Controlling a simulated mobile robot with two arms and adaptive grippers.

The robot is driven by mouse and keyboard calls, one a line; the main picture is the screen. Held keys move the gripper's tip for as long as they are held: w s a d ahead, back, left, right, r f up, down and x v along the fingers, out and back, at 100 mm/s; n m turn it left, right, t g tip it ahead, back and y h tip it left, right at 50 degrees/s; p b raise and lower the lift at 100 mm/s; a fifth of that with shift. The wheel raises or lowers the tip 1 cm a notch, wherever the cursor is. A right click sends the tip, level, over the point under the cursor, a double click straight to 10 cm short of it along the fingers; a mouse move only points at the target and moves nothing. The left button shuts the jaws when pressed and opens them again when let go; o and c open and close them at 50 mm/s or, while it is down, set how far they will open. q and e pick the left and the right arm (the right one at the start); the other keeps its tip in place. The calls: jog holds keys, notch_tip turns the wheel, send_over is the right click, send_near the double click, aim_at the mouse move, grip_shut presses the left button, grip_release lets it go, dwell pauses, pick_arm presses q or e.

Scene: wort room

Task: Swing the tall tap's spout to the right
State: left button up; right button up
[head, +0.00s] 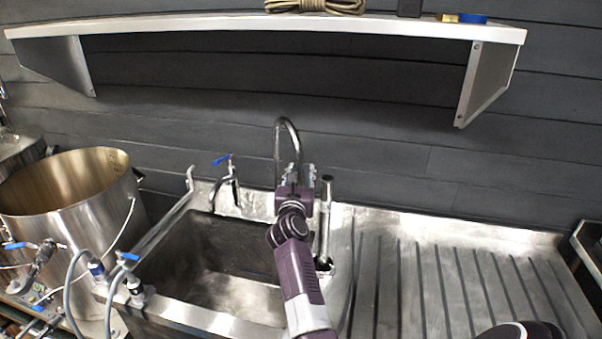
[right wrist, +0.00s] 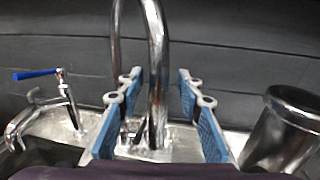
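The tall tap (head: 278,145) is a chrome gooseneck at the back of the sink, its lower part hidden behind my right gripper in the head view. My right gripper (head: 297,176) is raised in front of it. In the right wrist view my gripper's blue-padded fingers (right wrist: 160,78) are apart, and one leg of the tall tap (right wrist: 157,85) stands between them with gaps on both sides. The tap's other leg is further left, partly behind the left finger. The top of the arch is cut off there. My left gripper is not in view.
A short tap with a blue lever (head: 223,160) stands left of the tall tap. A metal standpipe (head: 325,205) rises close on the right. The sink basin (head: 210,255) is in front; a ribbed drainboard (head: 440,285) lies right. A shelf (head: 250,24) hangs above.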

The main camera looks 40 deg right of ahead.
aim_at(301, 153)
notch_tip(301, 153, up, 10)
jog(key=shift+w+f, duration=0.1)
jog(key=shift+f, duration=0.1)
jog(key=shift+r, duration=0.25)
jog(key=shift+c, duration=0.2)
